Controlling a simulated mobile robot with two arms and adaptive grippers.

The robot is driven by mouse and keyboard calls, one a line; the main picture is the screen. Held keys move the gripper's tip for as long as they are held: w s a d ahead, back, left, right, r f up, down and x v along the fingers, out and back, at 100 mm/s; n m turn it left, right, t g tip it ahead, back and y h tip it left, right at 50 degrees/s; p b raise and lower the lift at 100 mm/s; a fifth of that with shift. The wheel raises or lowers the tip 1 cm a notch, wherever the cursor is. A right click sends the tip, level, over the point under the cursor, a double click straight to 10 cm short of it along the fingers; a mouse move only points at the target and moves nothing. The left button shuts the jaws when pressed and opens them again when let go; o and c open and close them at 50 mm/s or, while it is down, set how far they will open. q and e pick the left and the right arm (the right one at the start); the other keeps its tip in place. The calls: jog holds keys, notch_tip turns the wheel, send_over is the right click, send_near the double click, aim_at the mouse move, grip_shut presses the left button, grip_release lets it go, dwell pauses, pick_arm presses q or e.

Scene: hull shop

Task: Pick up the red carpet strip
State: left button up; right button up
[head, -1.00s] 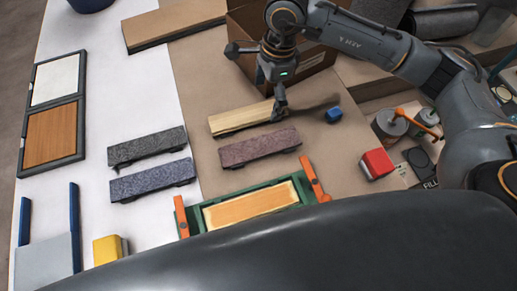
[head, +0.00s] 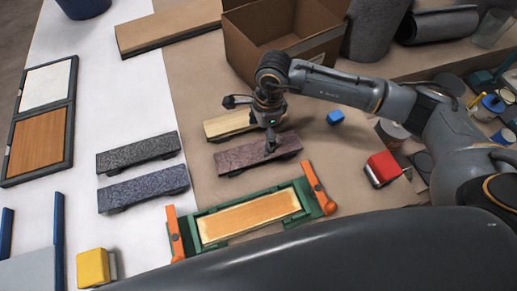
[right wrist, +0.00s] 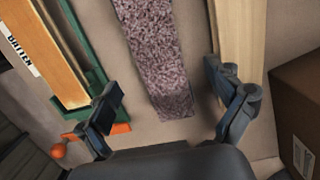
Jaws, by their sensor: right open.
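The red carpet strip (head: 258,154), a dull speckled maroon, lies on the brown bench covering between a light wooden strip and a green clamp frame. In the right wrist view the carpet strip (right wrist: 158,55) runs between my spread fingers. My right gripper (head: 270,148) is over the right half of the strip in the head view, pointing down. It is open and empty; its fingers (right wrist: 170,115) stand on either side of the strip, apart from it. How high it is above the strip is hard to tell. My left gripper is not in view.
The light wooden strip (head: 228,124) lies close behind the carpet strip. The green frame (head: 290,222) with orange handles is in front. A dark grey strip (head: 138,152) and a blue-grey strip (head: 143,188) lie to the left. A cardboard box (head: 285,75) stands behind; a red block (head: 382,168) is right.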

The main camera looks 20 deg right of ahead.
aim_at(258, 151)
jog(key=f, duration=0.2)
jog(key=f+p, duration=0.1)
jog(key=f, duration=0.1)
jog(key=shift+s+a+f, duration=0.15)
jog(key=shift+s+f, duration=0.05)
jog(key=shift+f, duration=0.3)
jog(key=c, duration=1.3)
jog(key=shift+o, duration=0.2)
